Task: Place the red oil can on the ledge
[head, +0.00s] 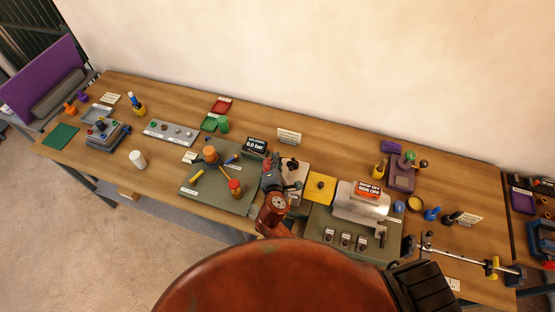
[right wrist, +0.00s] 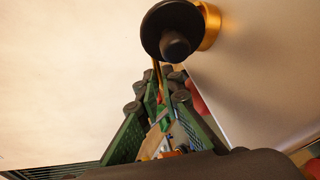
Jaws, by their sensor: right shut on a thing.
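My right gripper (head: 272,178) is over the middle of the bench, beside a cream machine with a black knob (head: 291,165). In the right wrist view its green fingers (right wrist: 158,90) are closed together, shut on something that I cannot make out. A black round knob with a gold collar (right wrist: 211,25) is close to the fingertips; I cannot tell if they touch it. A red patch (right wrist: 196,103) shows partly behind the fingers. My left gripper is not visible.
A silver cylinder machine (head: 357,203) stands right of the gripper, with a yellow block (head: 320,187) between them. Blue (head: 432,214) and yellow (head: 380,170) small cans stand farther right. A metal bar tool (head: 460,256) lies at the right front. Bare bench shows at the back.

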